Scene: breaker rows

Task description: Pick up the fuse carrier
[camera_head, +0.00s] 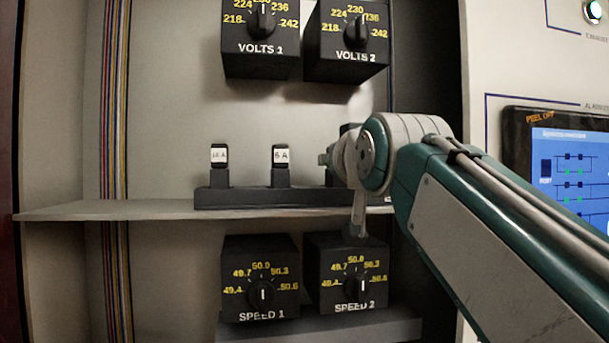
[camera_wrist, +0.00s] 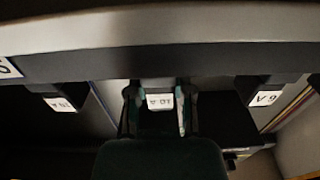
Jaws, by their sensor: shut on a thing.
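A fuse carrier with a white label (camera_wrist: 159,101) sits between the fingers of my gripper (camera_wrist: 159,108) in the wrist view; its label is too small to read surely. My gripper is shut on it. In the head view my own arm hides the gripper's fingers and this carrier. Two other carriers stand upright on the dark rack (camera_head: 240,198): one at the left (camera_head: 219,157), its label hard to read, and one labelled 6 A (camera_head: 281,157) nearer my arm. The 6 A carrier also shows at the right of the wrist view (camera_wrist: 265,98).
Another labelled carrier (camera_wrist: 60,104) is at the left of the wrist view. The rack rests on a shelf (camera_head: 110,211). VOLTS 1 (camera_head: 262,55) and VOLTS 2 (camera_head: 345,50) boxes hang above; SPEED 1 (camera_head: 260,300) and SPEED 2 (camera_head: 330,295) boxes stand below. A screen (camera_head: 570,165) is at right.

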